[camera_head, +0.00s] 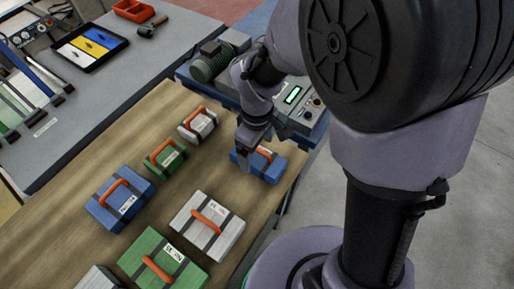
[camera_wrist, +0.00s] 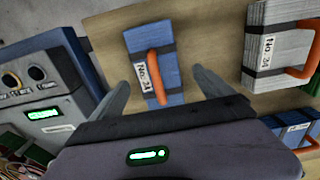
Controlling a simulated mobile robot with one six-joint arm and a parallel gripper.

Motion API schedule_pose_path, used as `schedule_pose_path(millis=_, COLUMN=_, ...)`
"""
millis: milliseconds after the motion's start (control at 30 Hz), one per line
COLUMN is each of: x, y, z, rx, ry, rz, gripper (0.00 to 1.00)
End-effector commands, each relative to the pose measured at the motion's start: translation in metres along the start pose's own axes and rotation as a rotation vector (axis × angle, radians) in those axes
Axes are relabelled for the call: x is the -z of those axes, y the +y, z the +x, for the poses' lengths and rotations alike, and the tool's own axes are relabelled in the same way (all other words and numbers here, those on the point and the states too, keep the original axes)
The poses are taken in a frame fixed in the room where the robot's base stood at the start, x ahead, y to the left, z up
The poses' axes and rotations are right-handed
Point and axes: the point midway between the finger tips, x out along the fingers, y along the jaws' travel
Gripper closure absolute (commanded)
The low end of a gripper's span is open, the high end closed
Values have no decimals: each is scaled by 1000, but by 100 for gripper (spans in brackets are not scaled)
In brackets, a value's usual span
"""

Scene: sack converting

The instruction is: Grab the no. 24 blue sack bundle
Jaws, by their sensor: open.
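A small blue sack bundle (camera_head: 270,172) with an orange handle and dark straps lies at the right edge of the wooden table. In the wrist view this blue bundle (camera_wrist: 139,43) shows a white label that seems to read No. 24, though the last digit is unclear. My gripper (camera_head: 246,160) is above it and partly hides it in the head view. In the wrist view my gripper (camera_wrist: 160,80) is open and empty, with one finger on each side of the bundle and gaps between. A larger blue bundle (camera_head: 104,214) lies at the table's left.
White (camera_head: 205,120), green (camera_head: 163,166), large white (camera_head: 225,240) and large green (camera_head: 140,247) bundles stand on the wooden table (camera_head: 150,120). A grey machine with a green display (camera_head: 292,95) borders the small blue bundle's far side.

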Motion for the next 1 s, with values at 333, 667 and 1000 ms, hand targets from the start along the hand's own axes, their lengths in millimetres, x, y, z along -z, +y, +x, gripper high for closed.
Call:
schedule_pose_path(millis=333, x=-2, y=1, z=49, rx=-1, ry=1, rz=1, gripper=9)
schedule_pose_path(millis=667, x=-2, y=1, z=47, rx=-1, ry=1, rz=1, gripper=52)
schedule_pose_path(millis=1000, x=-2, y=1, z=46, rx=-1, ry=1, rz=1, gripper=80)
